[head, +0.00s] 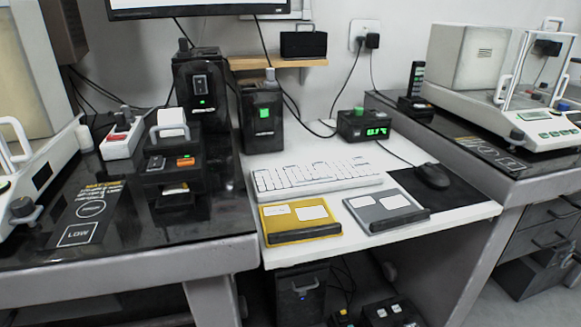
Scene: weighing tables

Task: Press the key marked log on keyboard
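A white keyboard (317,179) lies on the white middle desk, behind a yellow folder-like item and a grey one. Its keys are too small in the head view to read, so I cannot tell which one is marked log. Neither of my grippers shows in the head view. Nothing covers the keyboard.
The yellow item (300,221) and the grey item (386,210) lie along the desk's front. A black mouse (432,176) sits right of the keyboard. Black boxes (261,118) stand behind it. Weighing instruments (510,85) stand on the side tables.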

